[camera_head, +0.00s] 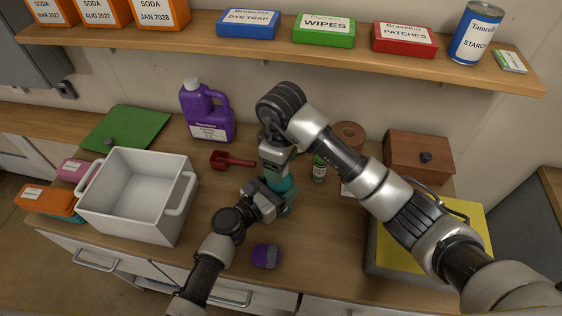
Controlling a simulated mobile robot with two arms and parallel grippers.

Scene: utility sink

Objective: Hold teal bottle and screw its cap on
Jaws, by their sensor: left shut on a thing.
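The teal bottle (279,184) stands upright on the wooden counter (318,245), mostly hidden by my grippers. My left gripper (284,201) comes in from the lower left and is shut around the bottle's body. My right gripper (277,172) points down from above and sits right over the bottle's top. Its fingers are hard to make out, so I cannot tell whether they are open or shut. The cap is not visible.
A small green bottle (319,168) stands close right of my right gripper. A red scoop (229,160) and purple jug (207,112) are on the left, beyond a white bin (139,192). A purple-grey object (266,256) lies in front. A shelf (190,35) runs above.

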